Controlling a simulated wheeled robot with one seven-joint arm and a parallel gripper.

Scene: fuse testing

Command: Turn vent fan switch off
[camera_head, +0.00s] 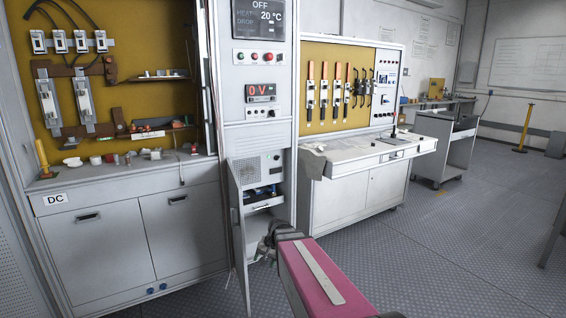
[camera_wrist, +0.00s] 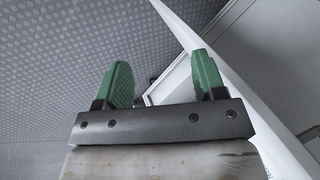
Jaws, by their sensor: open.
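I cannot make out a switch marked as the vent fan's. The middle cabinet's lower compartment stands open and holds a grey unit (camera_head: 257,168) with a vent grille. The compartment's narrow door (camera_head: 238,235) is swung outward. My gripper (camera_head: 268,242) is low in front of this compartment, close to the door, at the end of my pink arm. In the wrist view my gripper (camera_wrist: 163,75) shows two green fingers spread apart with nothing between them. A pale door-like edge (camera_wrist: 245,110) runs diagonally behind and beside the right finger.
Above the compartment are a 0 V readout (camera_head: 261,91), push buttons (camera_head: 268,57) and a display (camera_head: 259,19) reading OFF and 20 °C. A DC cabinet (camera_head: 95,240) is at left. A sloped console (camera_head: 365,155) is at right. The patterned floor (camera_head: 450,240) is open at right.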

